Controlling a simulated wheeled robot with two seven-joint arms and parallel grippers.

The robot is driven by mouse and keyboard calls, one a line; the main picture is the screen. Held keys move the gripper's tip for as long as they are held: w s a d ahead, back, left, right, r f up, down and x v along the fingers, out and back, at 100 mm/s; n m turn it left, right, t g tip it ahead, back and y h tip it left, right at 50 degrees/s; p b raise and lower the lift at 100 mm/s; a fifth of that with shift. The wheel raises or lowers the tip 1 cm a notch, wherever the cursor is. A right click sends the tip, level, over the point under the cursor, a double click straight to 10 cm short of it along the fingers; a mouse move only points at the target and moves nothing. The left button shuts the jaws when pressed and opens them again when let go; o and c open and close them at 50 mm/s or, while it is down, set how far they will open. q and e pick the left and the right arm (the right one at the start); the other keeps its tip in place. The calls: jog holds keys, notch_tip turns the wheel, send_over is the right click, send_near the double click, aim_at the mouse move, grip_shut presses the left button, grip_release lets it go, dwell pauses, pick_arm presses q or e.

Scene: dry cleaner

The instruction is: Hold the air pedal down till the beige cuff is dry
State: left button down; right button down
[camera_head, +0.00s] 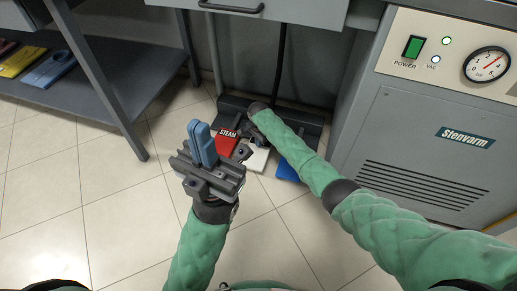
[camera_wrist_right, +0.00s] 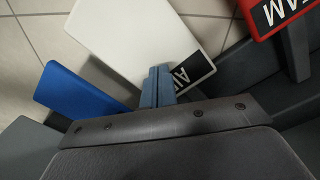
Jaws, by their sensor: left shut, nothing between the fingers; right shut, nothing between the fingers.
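The white air pedal (camera_head: 258,157) sits on the floor between the red steam pedal (camera_head: 226,143) and a blue pedal (camera_head: 286,171). In the right wrist view the white pedal (camera_wrist_right: 125,38) bears a black label, partly hidden, reading "AI". My right gripper (camera_wrist_right: 157,72) is shut and empty, its fingertips at the white pedal beside that label. I cannot tell whether they touch it or whether it is pressed down. My left gripper (camera_head: 199,125) is shut and empty, raised in front of the pedals. The beige cuff is not in view.
A grey cabinet (camera_head: 428,135) with a green power switch (camera_head: 413,47) and a gauge (camera_head: 487,65) stands right of the pedals. A dark shelf (camera_head: 85,80) with coloured items stands at the left. The tiled floor between is clear.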

jog(key=shift+f, duration=0.15)
dwell(0.3)
jog(key=shift+f+b, duration=0.7)
jog(key=shift+f, duration=0.95)
jog(key=shift+s, duration=0.1)
dwell(4.9)
